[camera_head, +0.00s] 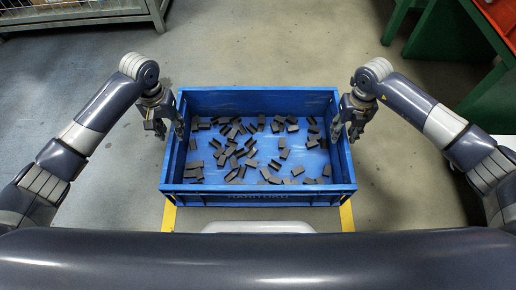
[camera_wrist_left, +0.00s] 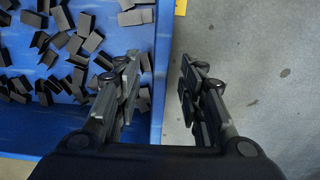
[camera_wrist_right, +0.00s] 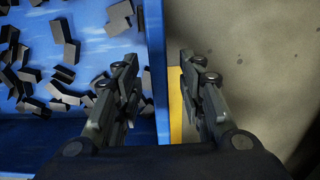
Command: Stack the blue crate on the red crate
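The blue crate (camera_head: 258,101) is in the middle of the head view, upright, with many loose dark stamped parts (camera_head: 238,146) inside. My left gripper (camera_head: 168,124) is at its left wall, one finger inside and one outside. In the left wrist view the fingers (camera_wrist_left: 160,75) are apart, with the wall rim between them. My right gripper (camera_head: 347,125) straddles the right wall likewise; in the right wrist view its fingers (camera_wrist_right: 160,80) are apart. A red surface (camera_head: 501,18) shows at the top right corner, cut off; I cannot tell whether it is the red crate.
Green framework (camera_head: 480,85) stands at the right, around the red surface. A grey metal rack (camera_head: 80,18) is at the top left. Yellow strips (camera_head: 347,216) show on the floor at the crate's near corners. The grey floor behind the crate is clear.

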